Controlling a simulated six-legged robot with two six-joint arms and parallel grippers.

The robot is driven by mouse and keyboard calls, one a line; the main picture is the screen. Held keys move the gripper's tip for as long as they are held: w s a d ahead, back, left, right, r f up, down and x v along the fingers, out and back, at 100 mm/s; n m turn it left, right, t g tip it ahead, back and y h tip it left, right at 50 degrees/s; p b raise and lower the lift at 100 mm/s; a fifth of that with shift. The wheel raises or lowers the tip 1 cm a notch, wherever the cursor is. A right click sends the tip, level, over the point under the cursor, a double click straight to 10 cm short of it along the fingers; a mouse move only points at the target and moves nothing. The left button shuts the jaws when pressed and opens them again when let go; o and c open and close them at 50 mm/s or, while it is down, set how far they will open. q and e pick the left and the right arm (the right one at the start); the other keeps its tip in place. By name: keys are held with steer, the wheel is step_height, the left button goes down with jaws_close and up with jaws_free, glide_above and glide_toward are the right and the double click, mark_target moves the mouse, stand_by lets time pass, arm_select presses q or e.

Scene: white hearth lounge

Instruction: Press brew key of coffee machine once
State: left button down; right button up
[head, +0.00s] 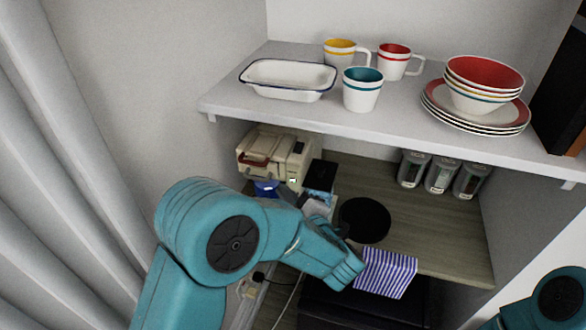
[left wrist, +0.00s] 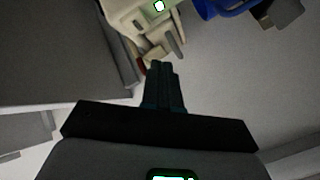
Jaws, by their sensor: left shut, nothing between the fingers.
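The coffee machine (head: 270,153) is a cream-coloured appliance with a reddish-brown handle, at the back left of the lower wooden shelf. A small bright spot, which looks like a lit key (head: 292,180), shows at its lower front. In the left wrist view part of the cream machine (left wrist: 155,30) is at the top, with a glowing white spot edged in green (left wrist: 159,6). My left gripper (left wrist: 164,64) is shut and empty, with its tips apart from the lit spot in the picture. In the head view its fingertips cannot be made out clearly. My right gripper is out of view.
A blue object (head: 267,188) sits below the machine's front. A black round plate (head: 365,220), a striped cloth (head: 385,272) and grey canisters (head: 442,175) are to the right. The white shelf (head: 225,100) above carries mugs, bowls and a dish.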

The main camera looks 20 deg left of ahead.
mark_target(291, 184)
arm_select(q)
steer(key=w, duration=0.3)
steer(key=shift+w, duration=0.2)
steer(key=shift+s+r, duration=0.1)
stand_by(0.5)
stand_by(0.5)
steer(key=shift+w+b, duration=0.2)
steer(key=shift+b, duration=0.2)
stand_by(0.5)
